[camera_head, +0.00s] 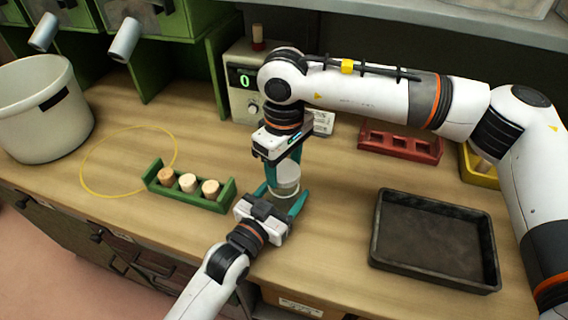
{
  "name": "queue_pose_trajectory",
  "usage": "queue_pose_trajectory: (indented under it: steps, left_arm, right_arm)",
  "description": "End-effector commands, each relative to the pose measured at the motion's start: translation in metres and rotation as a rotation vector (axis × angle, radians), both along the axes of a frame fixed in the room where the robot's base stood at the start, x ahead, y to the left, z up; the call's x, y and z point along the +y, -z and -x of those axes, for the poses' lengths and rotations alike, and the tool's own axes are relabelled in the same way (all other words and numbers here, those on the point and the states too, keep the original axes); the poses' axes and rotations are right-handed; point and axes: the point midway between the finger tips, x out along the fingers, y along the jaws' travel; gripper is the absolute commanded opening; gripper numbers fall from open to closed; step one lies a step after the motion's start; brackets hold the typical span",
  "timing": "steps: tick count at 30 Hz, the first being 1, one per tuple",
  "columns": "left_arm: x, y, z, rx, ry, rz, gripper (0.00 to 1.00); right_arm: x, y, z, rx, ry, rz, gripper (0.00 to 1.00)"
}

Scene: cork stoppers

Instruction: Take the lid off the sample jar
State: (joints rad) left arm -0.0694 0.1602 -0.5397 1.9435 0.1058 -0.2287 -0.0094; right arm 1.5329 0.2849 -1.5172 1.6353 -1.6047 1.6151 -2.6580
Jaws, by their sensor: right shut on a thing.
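The sample jar (287,188) is a small clear, pale jar standing upright on the wooden bench near the middle. My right gripper (285,160) reaches down on it from above and is shut on its top, where the lid sits. The teal fingers hide most of the lid, and I cannot tell whether it is apart from the jar. My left gripper (282,197) comes in low from the front. Its teal fingers lie on either side of the jar's lower part; I cannot tell whether they touch it.
A green rack (190,204) with three corks stands just left of the jar. A black tray (435,240) lies at the right, a red rack (400,146) behind it. A white bucket (40,110) and yellow loop (82,170) are at left. A display device (243,100) stands behind.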

Motion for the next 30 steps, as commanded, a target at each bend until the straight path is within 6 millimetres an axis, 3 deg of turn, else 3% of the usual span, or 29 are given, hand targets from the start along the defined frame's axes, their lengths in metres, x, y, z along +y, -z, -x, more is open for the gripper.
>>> queue_pose_trajectory:
  steps: [9,17,18,22,30]
  left_arm:
    - [0.000,0.002,0.000,0.003,0.000,-0.003,0.03]
    - [0.000,0.002,0.000,0.003,0.000,-0.003,0.03]
    - [0.000,0.001,0.000,0.002,0.000,-0.002,0.73]
    - [0.000,0.001,0.000,0.001,0.000,-0.002,0.92]
    - [0.000,0.001,0.001,0.001,0.000,-0.001,0.92]
  right_arm:
    - [0.000,-0.035,0.000,-0.003,0.000,-0.002,0.29]
    - [0.000,-0.039,0.000,0.000,0.000,0.000,0.29]
    - [0.000,-0.039,0.000,0.000,0.000,0.000,0.29]
    - [0.000,-0.039,0.000,0.000,0.000,0.000,0.29]
    - [0.000,-0.039,0.000,0.000,0.000,0.000,0.29]
